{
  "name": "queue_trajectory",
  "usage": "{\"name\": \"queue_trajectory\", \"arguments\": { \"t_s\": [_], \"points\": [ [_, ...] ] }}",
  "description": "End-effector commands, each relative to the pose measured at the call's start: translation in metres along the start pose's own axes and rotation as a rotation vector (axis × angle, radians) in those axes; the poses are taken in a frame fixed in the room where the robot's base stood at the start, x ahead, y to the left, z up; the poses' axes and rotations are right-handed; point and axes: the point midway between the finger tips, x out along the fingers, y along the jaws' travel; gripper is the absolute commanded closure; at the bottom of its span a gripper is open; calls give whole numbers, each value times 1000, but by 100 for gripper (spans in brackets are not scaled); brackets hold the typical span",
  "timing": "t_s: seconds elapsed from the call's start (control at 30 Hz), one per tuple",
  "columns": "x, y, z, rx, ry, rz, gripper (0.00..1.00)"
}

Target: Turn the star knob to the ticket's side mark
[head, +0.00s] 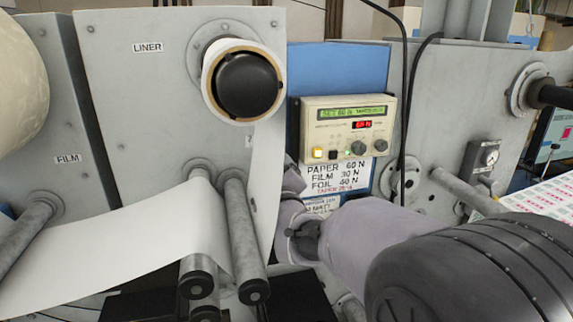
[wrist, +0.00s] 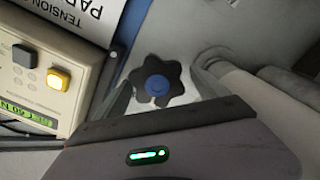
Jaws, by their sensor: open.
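In the wrist view the star knob (wrist: 157,88) is black and lobed with a blue centre cap, mounted on a grey panel. My gripper (wrist: 162,84) is open, with one finger on each side of the knob; I cannot tell whether either touches it. In the head view my gripper (head: 292,183) is low at the panel, beside the hanging web, and the knob is hidden. A small white ticket (head: 322,205) shows below the tension card, partly covered by my arm. Its writing is too small to read surely.
The tension control box (head: 347,128) displays 60 N, above a card (head: 336,177) listing paper, film and foil tensions. White web (head: 265,170) runs from the LINER roll (head: 248,86) past metal rollers (head: 243,235), close to my gripper. A black cable (head: 404,90) hangs right of the box.

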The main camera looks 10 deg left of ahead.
Motion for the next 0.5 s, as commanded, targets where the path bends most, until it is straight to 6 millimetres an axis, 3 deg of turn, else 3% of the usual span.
{"name": "queue_trajectory", "arguments": {
  "t_s": [0.27, 0.5],
  "points": [
    [2, 0, 0, 0, 0, 0, 17],
    [2, 0, 0, 0, 0, 0, 65]
  ]
}}
